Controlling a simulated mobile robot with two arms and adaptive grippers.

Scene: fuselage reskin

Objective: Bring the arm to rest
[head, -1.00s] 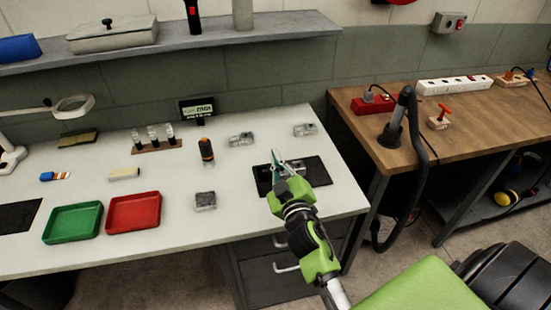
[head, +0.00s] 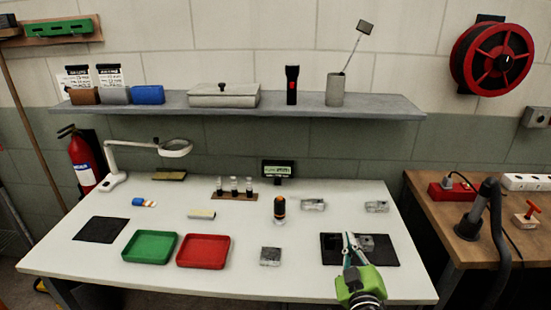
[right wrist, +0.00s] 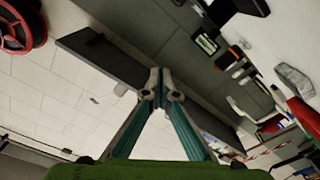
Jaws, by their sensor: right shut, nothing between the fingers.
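My right gripper (head: 350,241) is at the lower right of the head view, its fingertips in front of the black mat (head: 392,258) at the right of the white table. The fingers are closed together with nothing between them. In the right wrist view the fingertips (right wrist: 158,88) meet at the middle of the picture. A grey metal part (head: 367,242) lies on the mat just right of the fingertips. How high the fingers are above the mat is hard to tell. My left gripper is not in view.
The white table (head: 120,277) holds a green tray (head: 150,246), a red tray (head: 203,251), an orange-black cylinder (head: 280,208), a small display (head: 278,169) and several grey parts. A shelf (head: 300,110) runs above it. A wooden bench (head: 440,219) with a black hose stands at the right.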

